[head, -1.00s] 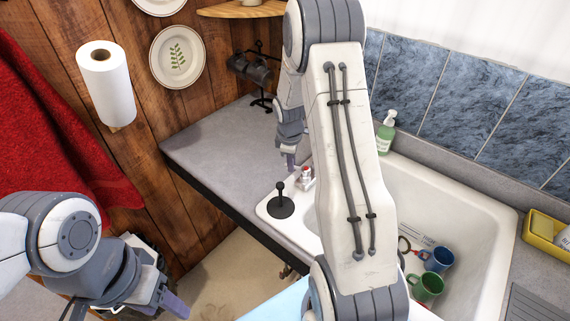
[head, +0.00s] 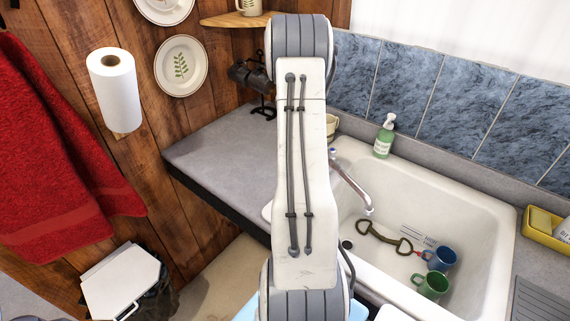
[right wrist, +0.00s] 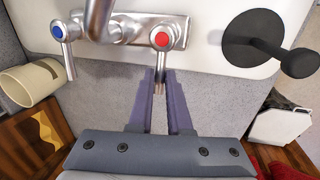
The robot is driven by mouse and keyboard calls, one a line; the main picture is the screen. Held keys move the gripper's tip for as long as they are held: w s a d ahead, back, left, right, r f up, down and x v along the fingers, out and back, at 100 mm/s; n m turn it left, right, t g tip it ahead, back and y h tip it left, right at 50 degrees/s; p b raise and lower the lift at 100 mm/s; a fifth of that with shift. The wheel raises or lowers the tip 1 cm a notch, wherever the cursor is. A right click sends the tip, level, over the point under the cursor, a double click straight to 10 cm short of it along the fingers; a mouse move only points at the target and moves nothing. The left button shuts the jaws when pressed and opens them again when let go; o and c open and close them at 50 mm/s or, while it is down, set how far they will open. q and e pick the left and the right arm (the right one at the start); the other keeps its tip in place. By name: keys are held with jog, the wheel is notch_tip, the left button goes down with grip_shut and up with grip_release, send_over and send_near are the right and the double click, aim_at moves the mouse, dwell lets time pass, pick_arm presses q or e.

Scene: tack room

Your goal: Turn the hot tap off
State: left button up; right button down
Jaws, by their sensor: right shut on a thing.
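In the right wrist view the hot tap (right wrist: 163,38) has a red cap, and its metal lever (right wrist: 161,68) points down the picture toward me. My right gripper (right wrist: 160,76) is shut on the lever, with one purple finger on each side. The cold tap (right wrist: 60,28), with a blue cap, stands to the left on the same chrome body, its lever also pointing down. In the head view the spout (head: 350,182) hangs over the sink; my right arm hides the hot tap and the gripper there. My left gripper is out of view.
The white sink (head: 480,205) holds a blue mug (head: 440,259), a green mug (head: 431,285) and a bit (head: 385,237). A black upright handle on a round base (right wrist: 255,40) stands right of the hot tap. A cream mug (right wrist: 30,82) stands left of my gripper.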

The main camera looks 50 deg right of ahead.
dwell(0.3)
jog(key=c, duration=0.9)
grip_release()
jog(key=shift+o, duration=0.2)
notch_tip(320, 180, up, 10)
jog(key=a+b, duration=0.2)
jog(key=shift+r+b, duration=0.15)
jog(key=shift+b, duration=0.15)
